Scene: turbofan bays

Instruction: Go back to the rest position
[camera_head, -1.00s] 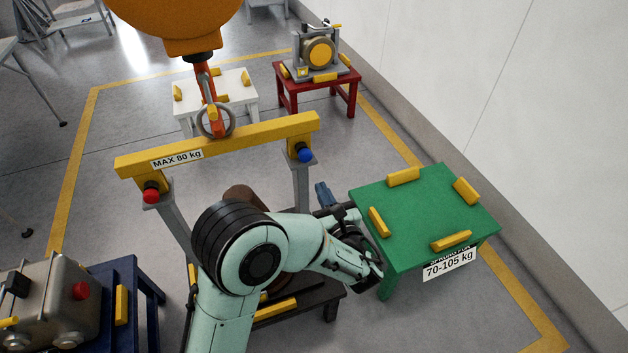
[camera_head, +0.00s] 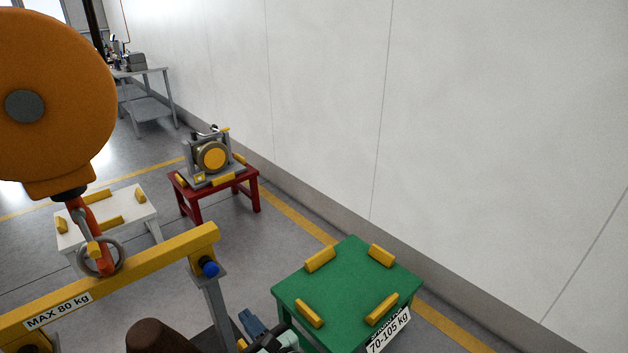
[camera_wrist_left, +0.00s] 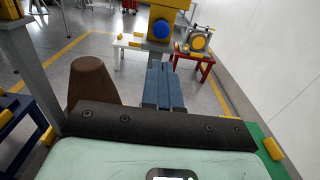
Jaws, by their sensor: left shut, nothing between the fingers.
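My left gripper (camera_head: 248,322) shows only in part at the bottom edge of the head view, between the grey post of the yellow beam and the green table. In the left wrist view its blue fingers (camera_wrist_left: 162,85) are together with nothing between them. The rest of my left arm is mostly out of the head view. My right gripper shows in neither view.
A yellow beam (camera_head: 140,266) marked MAX 80 kg hangs on a hook below an orange hoist (camera_head: 60,100). The green table (camera_head: 345,295) is empty. A brown rounded object (camera_head: 155,338) stands left of the gripper. A red table (camera_head: 190,205) bears a machine; a white table (camera_head: 150,215) stands beside it.

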